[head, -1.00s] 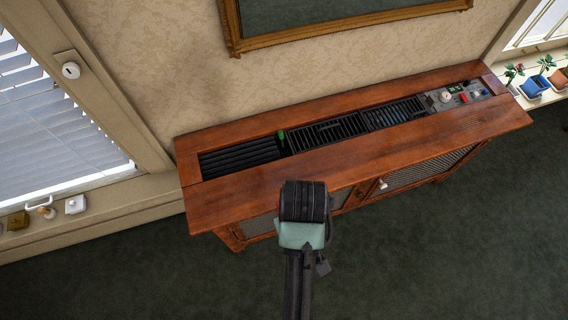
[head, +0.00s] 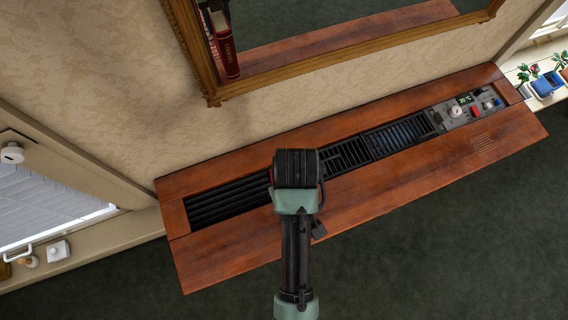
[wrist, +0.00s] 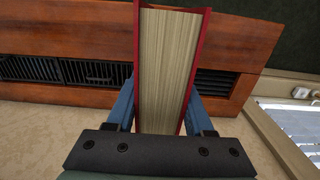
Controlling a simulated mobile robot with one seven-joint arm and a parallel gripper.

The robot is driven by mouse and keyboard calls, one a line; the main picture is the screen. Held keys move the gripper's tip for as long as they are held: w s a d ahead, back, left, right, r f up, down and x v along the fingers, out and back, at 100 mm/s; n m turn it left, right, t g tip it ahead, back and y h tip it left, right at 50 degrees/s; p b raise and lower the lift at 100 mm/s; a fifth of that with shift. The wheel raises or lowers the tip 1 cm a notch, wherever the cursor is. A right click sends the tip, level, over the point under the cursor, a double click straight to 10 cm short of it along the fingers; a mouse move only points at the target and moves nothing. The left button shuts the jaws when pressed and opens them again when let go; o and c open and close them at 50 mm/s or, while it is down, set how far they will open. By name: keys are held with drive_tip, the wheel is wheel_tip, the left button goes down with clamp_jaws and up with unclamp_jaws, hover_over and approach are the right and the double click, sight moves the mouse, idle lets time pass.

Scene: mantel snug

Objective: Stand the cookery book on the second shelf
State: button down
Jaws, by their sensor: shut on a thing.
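A thick book with red covers and cream page edges (wrist: 166,70) is in the wrist view, its pages facing the camera. My gripper (wrist: 162,108) is shut on it, one blue finger against each cover. The wrist view shows the book over the wooden cabinet top. In the head view my arm's dark end is over the cabinet top and hides the gripper and held book. The second shelf is not in direct view.
The wooden cabinet (head: 370,188) has black vents and a control panel (head: 468,108) at its right end. A gilt-framed mirror (head: 330,38) hangs above it, showing red books (head: 226,48) at its left. A window sill with small objects is at left.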

drive_tip(key=shift+s+f, duration=0.1)
drive_tip(key=shift+f, duration=4.25)
drive_tip(key=shift+c, duration=1.4)
unclamp_jaws()
drive_tip(key=shift+s, duration=0.1)
